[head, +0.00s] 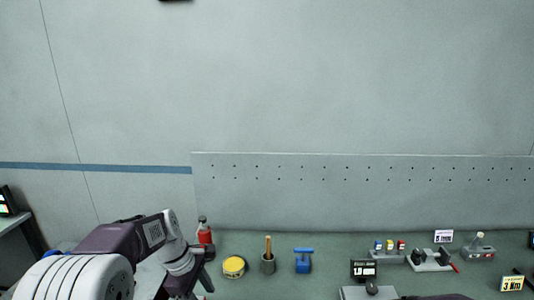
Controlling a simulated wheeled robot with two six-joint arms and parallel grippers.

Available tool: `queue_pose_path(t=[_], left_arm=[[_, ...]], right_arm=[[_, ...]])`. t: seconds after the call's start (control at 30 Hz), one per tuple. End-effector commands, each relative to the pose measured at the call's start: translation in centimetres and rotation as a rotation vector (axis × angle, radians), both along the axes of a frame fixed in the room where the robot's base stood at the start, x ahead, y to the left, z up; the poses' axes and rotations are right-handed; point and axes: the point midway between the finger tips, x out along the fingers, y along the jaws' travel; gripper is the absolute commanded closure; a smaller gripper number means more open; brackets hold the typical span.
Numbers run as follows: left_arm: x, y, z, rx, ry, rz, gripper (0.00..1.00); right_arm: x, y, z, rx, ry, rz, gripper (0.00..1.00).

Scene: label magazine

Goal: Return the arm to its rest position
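My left arm (130,243) comes in from the lower left, with a dark upper link and white joints. Its wrist is bent down, and the dark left gripper (200,279) hangs at the left end of the bench, just in front of a red bottle (205,236). Its fingertips are too small and partly cut off to tell whether they are open or shut. I see nothing clearly held in it. A dark sliver at the bottom edge, right of centre, may be part of my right arm. My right gripper is not in view.
The bench (335,248) holds a yellow tin (234,267), a grey cup with a wooden-handled tool (268,262), a blue T-handled tool (303,262), a display (364,270), and several small fixtures and signs at right. A perforated panel (350,195) stands behind.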

Motion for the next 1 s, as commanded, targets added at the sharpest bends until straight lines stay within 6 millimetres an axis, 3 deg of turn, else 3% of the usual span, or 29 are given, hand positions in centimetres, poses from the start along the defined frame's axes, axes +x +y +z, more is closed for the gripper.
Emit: queue_pose_path(t=[0.1,0.2,0.33,0.4,0.53,1.0], left_arm=[[-6.5,-1.5,-2.7,0.106,-0.046,-0.327,0.53],[-11.9,-1.1,-5.5,0.194,-0.083,-0.658,0.53],[-16.8,0.4,-8.8,0.262,-0.101,-1.050,0.53],[-16.8,0.8,-9.3,0.291,-0.138,-1.194,0.53],[-15.6,0.8,-9.1,0.324,-0.189,-1.315,0.53],[-15.6,0.8,-9.2,0.321,-0.188,-1.326,0.53]], right_arm=[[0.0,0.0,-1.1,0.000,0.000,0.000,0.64],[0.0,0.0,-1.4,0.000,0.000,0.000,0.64],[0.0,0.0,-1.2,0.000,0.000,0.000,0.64],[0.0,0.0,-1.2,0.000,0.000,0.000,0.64],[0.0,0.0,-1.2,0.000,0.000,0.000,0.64],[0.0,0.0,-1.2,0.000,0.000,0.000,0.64]])
